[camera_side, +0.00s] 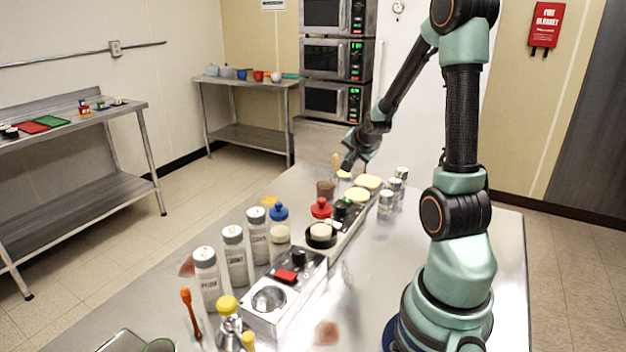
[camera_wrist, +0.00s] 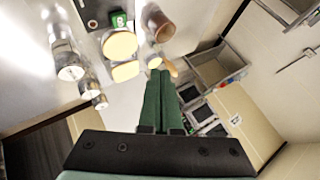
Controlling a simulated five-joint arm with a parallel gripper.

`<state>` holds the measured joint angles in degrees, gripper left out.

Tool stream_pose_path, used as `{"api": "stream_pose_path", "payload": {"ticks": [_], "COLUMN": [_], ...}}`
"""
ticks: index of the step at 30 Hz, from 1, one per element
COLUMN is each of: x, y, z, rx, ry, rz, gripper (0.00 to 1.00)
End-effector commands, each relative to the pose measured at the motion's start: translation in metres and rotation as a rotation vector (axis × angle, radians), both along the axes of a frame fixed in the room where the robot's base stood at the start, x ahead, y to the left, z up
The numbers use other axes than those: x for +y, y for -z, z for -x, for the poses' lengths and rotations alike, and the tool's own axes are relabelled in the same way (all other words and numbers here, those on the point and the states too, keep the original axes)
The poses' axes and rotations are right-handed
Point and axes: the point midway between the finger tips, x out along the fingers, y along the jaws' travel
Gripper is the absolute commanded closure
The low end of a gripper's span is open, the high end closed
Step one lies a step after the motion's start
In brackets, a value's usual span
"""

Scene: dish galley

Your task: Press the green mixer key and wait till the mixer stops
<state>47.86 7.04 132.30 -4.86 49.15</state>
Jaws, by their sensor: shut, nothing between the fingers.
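The green key (camera_side: 343,209) sits on a grey unit in the middle of the bench, beside a dark round plate. In the wrist view a green key with a pale mark (camera_wrist: 119,20) shows near the top edge, beyond a cream round pad (camera_wrist: 120,45). My gripper (camera_side: 347,166) is above the far end of the bench, past the key and apart from it. In the wrist view my gripper (camera_wrist: 160,73) has its fingers together with nothing between them. I cannot tell which part is the mixer, or whether anything turns.
A white unit with a red key (camera_side: 286,275) and a metal bowl (camera_side: 268,299) stands nearer the camera. Shaker bottles (camera_side: 236,255) line the left. Metal-capped jars (camera_side: 386,203) stand right of the pads. A brown cup (camera_wrist: 159,27) is close to my fingers.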

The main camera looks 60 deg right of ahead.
Motion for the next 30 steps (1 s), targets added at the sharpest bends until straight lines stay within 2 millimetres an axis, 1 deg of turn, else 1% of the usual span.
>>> {"api": "stream_pose_path", "payload": {"ticks": [3, 10, 14, 20, 30], "x": [-0.003, -0.003, -0.002, -0.002, -0.002], "y": [0.001, 0.001, 0.004, 0.023, 0.067], "z": [0.002, 0.001, 0.001, 0.001, 0.002], "rx": [-0.007, -0.006, -0.004, -0.001, -0.001], "ry": [0.012, 0.010, 0.009, 0.008, 0.008], "rz": [-0.001, -0.001, -0.001, -0.004, -0.004], "gripper": [1.00, 1.00, 1.00, 1.00, 1.00]}}
